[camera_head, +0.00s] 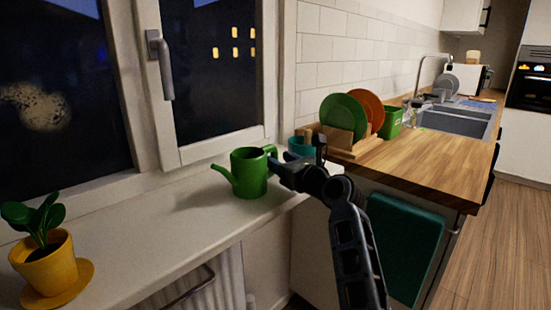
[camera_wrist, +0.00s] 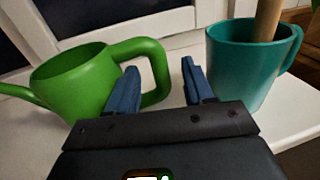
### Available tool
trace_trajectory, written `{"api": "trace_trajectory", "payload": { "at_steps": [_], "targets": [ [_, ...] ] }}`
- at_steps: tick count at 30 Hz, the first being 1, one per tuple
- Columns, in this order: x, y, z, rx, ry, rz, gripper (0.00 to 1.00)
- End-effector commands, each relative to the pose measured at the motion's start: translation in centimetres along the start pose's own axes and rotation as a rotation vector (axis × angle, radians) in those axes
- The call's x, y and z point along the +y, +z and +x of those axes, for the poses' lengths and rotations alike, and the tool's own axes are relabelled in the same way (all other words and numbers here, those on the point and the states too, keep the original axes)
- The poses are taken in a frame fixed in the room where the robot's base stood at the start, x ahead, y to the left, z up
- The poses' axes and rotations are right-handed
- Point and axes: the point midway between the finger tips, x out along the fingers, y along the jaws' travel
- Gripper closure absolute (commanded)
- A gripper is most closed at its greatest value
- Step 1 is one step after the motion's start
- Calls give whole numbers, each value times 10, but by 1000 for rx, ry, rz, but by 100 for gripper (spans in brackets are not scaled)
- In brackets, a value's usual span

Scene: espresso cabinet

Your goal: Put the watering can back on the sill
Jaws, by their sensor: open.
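The green watering can (camera_head: 249,174) stands upright on the white sill (camera_head: 165,222), its spout pointing left and its handle on the right. In the wrist view the can (camera_wrist: 78,82) fills the left side. My gripper (camera_head: 283,168) is at the handle side of the can. In the wrist view its blue fingers (camera_wrist: 160,66) are apart, and the outer part of the handle shows between them. The left finger hides a bit of the handle. I cannot tell whether a finger touches it.
A teal mug (camera_wrist: 238,62) with a wooden stick in it stands close to the right finger. A yellow plant pot (camera_head: 49,262) on a saucer stands at the sill's near left. The window (camera_head: 205,155) rises behind. A dish rack (camera_head: 352,147) with plates stands on the counter.

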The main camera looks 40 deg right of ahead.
Motion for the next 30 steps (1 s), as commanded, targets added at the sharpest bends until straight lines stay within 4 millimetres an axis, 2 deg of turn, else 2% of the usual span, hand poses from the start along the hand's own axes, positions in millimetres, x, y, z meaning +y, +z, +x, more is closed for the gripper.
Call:
{"api": "trace_trajectory", "payload": {
  "at_steps": [6, 12, 18, 26, 30],
  "targets": [
    [0, 0, -47, 1, -1, -3, 48],
    [0, -1, -77, 1, -1, -2, 48],
    [0, 0, -89, 0, 0, 0, 48],
    [0, -1, -91, 1, -1, -9, 48],
    [6, -22, -104, 32, -9, -149, 48]
  ]
}}
